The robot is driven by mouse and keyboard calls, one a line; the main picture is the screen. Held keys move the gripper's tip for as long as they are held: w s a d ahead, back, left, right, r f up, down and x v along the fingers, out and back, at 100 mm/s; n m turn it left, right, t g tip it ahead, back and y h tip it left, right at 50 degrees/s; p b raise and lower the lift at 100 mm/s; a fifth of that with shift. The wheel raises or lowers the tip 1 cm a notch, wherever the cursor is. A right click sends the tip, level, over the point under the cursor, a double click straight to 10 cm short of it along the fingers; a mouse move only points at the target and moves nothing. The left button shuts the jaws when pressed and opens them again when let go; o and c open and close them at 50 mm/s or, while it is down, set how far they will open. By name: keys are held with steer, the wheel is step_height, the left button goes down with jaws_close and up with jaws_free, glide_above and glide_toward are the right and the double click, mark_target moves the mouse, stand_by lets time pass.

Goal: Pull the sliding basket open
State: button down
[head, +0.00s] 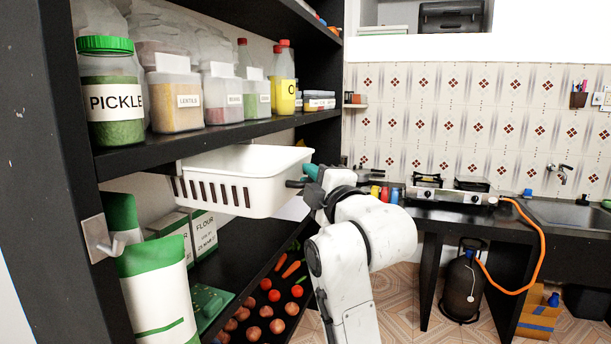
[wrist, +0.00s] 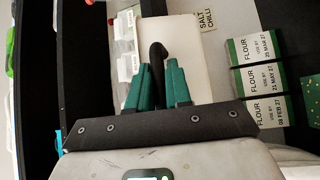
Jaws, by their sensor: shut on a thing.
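The white sliding basket (head: 240,160) hangs under the shelf that holds the jars, with slots along its side. It sticks out past the shelf edge toward my arm. It also shows as a pale block in the wrist view (wrist: 184,45). A black handle (wrist: 157,58) sits at its front. My gripper (wrist: 158,80) is shut on this handle, with a teal finger on each side. In the head view my gripper (head: 311,172) is at the basket's right end, and my wrist partly hides the contact.
Above the basket, the shelf (head: 220,135) carries a pickle jar (head: 110,95) and several containers. Below are flour boxes (head: 203,230) and vegetables (head: 265,310). A stove (head: 450,192) and sink counter stand at right.

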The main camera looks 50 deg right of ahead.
steer(key=shift+f, duration=0.1)
steer(key=c, duration=1.1)
jaws_free()
steer(key=shift+c, duration=0.2)
steer(key=r+p+v, duration=0.1)
steer(key=p+v, duration=0.3)
steer(key=v, duration=0.4)
steer(key=shift+f+p, duration=0.25)
steer(key=shift+p, duration=0.05)
steer(key=shift+s+a+p, duration=0.1)
steer(key=shift+s+p, duration=0.1)
steer(key=shift+p, duration=0.3)
